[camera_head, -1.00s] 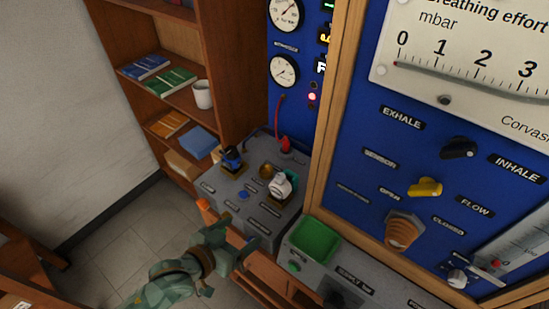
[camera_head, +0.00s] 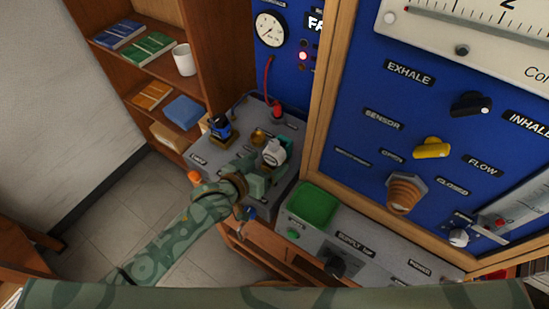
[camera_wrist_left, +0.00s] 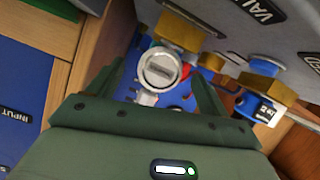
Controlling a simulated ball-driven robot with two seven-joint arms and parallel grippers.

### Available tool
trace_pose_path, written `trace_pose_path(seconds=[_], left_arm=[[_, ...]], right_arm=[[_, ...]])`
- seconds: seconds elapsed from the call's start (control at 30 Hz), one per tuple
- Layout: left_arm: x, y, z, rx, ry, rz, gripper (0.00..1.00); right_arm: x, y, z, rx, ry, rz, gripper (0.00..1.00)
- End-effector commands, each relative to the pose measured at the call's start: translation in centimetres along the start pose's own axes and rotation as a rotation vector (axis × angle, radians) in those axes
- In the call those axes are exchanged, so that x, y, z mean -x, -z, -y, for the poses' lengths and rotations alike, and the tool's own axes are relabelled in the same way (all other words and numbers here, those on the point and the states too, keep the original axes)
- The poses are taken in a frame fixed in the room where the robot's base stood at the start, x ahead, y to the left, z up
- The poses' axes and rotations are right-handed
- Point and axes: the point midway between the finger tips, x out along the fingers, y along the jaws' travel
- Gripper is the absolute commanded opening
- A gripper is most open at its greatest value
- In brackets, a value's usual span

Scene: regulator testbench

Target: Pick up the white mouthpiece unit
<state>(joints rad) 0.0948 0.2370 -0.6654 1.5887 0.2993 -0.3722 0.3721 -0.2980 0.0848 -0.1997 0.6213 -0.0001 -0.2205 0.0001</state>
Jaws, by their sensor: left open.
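The white mouthpiece unit (camera_head: 274,152) sits on the grey bench top, on a brass-coloured mount. It also shows in the left wrist view (camera_wrist_left: 160,68) as a round white end. My left gripper (camera_head: 257,172) is open beside it, on its near side. In the left wrist view the white unit appears between the two open fingers, with visible gaps on both sides. The fingers hide part of its surroundings. My right gripper is not in view.
A blue and black unit (camera_head: 220,127) stands to its left on the bench. A red fitting with a hose (camera_head: 277,110) is behind it. A green tray (camera_head: 313,205) lies to the right, before the blue panel (camera_head: 350,120). A wooden bookshelf (camera_head: 205,60) stands at the back left.

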Motion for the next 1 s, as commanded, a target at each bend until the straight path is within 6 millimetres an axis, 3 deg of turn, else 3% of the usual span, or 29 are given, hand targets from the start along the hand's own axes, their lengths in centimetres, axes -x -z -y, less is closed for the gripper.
trace_pose_path(seconds=[0.3, 0.57, 0.77, 1.0], left_arm=[[-4.6, 0.5, 0.1, -0.001, 0.0, -0.001, 0.79], [-4.8, 0.6, 0.1, -0.001, 0.0, -0.001, 0.79], [-4.8, 0.5, 0.1, -0.001, 0.0, -0.001, 0.24], [-4.8, 0.6, 0.1, -0.001, 0.0, -0.002, 0.24]], right_arm=[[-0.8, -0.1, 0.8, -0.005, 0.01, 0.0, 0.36], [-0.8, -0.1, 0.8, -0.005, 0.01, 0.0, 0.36], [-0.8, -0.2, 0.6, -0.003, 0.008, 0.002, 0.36], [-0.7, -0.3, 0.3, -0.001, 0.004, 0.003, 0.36]])
